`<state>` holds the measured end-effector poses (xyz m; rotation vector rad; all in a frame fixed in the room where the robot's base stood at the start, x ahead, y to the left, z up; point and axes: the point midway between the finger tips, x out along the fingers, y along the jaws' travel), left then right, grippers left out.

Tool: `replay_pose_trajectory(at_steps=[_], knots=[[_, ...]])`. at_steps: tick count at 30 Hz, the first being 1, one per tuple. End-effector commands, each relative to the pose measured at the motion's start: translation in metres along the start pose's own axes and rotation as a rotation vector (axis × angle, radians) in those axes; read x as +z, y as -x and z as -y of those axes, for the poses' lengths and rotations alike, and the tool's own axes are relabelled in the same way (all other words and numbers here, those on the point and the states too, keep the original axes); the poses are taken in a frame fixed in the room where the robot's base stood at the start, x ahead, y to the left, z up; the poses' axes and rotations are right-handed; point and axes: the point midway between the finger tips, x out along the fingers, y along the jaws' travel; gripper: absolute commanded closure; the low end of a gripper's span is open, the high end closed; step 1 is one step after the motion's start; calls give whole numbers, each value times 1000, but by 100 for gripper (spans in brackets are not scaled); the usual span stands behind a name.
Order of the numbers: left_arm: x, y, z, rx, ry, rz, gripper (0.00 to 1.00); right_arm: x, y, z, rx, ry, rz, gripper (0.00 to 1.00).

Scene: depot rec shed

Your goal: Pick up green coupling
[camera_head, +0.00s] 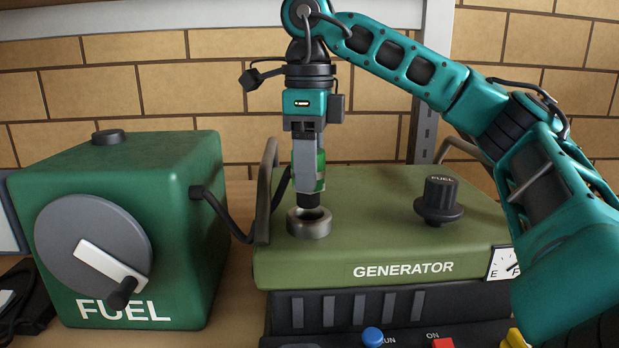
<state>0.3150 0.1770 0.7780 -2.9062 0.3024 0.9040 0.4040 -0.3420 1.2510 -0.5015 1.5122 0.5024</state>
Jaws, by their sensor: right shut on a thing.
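My right gripper (308,184) points straight down over the left part of the olive generator (370,215). It is shut on the green coupling (321,168), which shows as a green strip between and beside the grey fingers. The fingers hide most of the coupling. A dark lower end sits just over the opening of a round metal ring (309,229) on the generator top; I cannot tell whether it is inside the ring. My left gripper is not in view.
A green fuel box (180,240) with a grey dial stands at left. A black hose (222,212) runs from it behind the generator's grey handle (266,190). A black fuel knob (439,200) stands on the generator at right. Buttons line the lower front.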

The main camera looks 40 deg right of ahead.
Motion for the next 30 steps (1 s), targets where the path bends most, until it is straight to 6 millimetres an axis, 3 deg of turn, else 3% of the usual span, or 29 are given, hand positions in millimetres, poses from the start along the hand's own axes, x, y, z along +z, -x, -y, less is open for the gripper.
replay_pose_trajectory(at_steps=[15, 30], knots=[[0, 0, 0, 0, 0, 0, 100, 0, 57, 0, -2, -1, 1, 86], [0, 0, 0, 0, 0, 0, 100, 0, 66, 0, 0, -2, 1, 86]])
